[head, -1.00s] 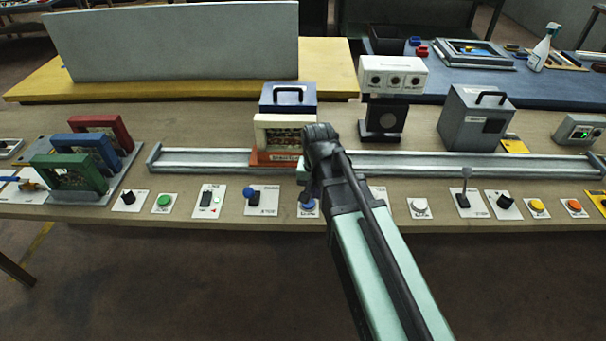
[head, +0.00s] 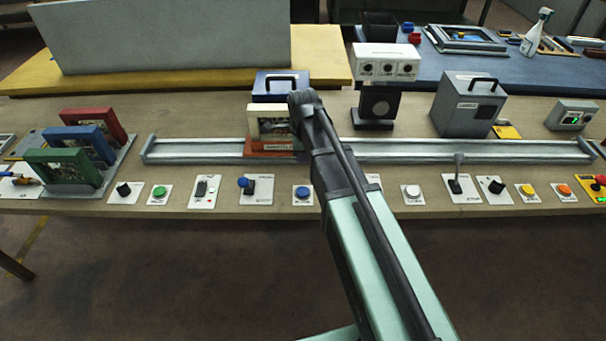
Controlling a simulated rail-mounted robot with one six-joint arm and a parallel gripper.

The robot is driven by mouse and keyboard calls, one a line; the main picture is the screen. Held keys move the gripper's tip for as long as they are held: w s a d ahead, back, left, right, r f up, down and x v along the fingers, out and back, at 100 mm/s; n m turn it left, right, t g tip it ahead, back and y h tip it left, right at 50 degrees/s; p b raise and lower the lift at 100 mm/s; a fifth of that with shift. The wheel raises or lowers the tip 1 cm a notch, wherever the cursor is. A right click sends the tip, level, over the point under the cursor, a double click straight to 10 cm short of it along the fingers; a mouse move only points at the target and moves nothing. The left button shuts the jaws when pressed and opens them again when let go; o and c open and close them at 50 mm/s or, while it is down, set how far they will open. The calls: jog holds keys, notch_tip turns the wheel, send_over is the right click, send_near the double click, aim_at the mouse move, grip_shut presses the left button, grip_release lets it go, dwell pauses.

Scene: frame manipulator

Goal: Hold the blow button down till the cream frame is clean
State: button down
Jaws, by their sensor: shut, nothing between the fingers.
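The cream frame (head: 255,124) stands upright on an orange-red carriage (head: 268,147) on the rail, left of the middle. Speckled dark marks show in its opening, and my arm's end covers its right part. A round blue button (head: 302,191) sits on a white plate below the rail, just left of my forearm. The button labels are too small to read, so I cannot tell which is the blow button. My gripper (head: 303,99) is shut and empty at the arm's dark end, in front of the frame's right side in the picture. Its fingertips cannot be made out.
Other controls line the front edge, including a green button (head: 159,191), a white button (head: 412,191) and a lever (head: 456,185). A three-dial box (head: 387,62) and a grey box (head: 468,104) stand behind the rail (head: 420,150). Green, blue and red frames stand left.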

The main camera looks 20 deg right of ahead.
aim_at(303, 191)
notch_tip(303, 191, down, 14)
jog(key=b, duration=1.3)
jog(key=shift+r, duration=0.2)
